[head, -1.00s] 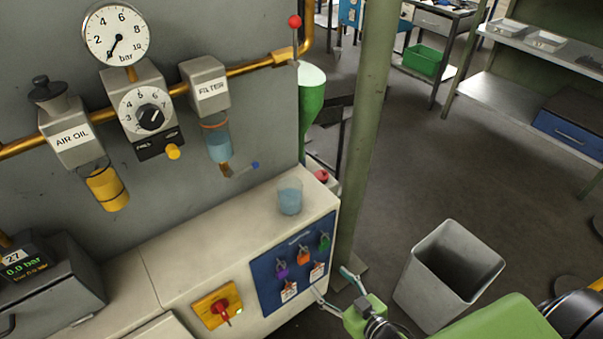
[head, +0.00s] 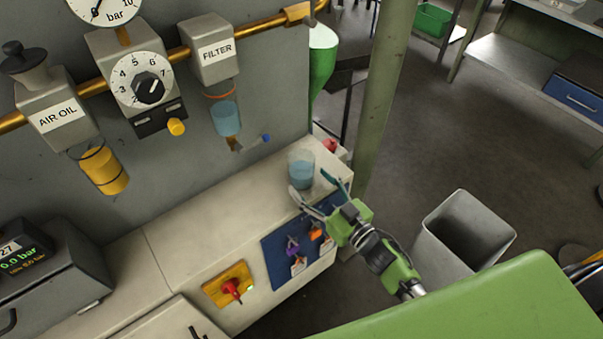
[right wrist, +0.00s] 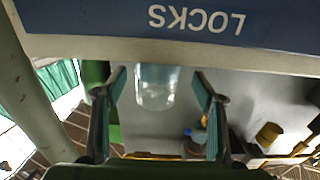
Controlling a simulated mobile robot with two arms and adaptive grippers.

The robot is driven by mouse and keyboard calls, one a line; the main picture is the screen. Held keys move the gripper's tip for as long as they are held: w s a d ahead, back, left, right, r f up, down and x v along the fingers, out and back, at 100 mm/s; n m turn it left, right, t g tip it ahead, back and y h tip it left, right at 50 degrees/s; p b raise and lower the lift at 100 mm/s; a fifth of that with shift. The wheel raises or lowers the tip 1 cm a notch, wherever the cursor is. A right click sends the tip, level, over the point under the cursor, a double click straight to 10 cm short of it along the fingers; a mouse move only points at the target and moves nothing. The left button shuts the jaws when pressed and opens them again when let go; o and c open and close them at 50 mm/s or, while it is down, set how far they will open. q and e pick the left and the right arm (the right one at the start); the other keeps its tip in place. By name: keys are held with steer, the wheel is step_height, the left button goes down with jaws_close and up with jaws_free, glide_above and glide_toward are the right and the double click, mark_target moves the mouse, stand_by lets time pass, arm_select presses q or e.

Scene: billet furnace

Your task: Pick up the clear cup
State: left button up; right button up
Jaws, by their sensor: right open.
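In the right wrist view the cup (right wrist: 156,87) shows between the two spread fingers (right wrist: 160,92), with a gap on each side. The fingers do not appear to touch it. My left gripper is not in view.
The filter bowl (head: 226,118) and its blue-tipped drain (head: 266,138) hang on the wall left of the cup. A blue lock panel (head: 285,262) is on the cabinet front. A green post (head: 385,95) stands to the right, and a grey bin (head: 470,228) is on the floor.

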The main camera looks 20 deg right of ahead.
mark_target(294, 163)
steer(key=x, duration=0.2)
steer(key=b+x, duration=0.1)
steer(key=x, duration=0.2)
steer(key=shift+w+d+r, duration=0.1)
steer(key=shift+r, duration=0.15)
steer(key=c, duration=1.2)
steer(key=shift+r, duration=0.1)
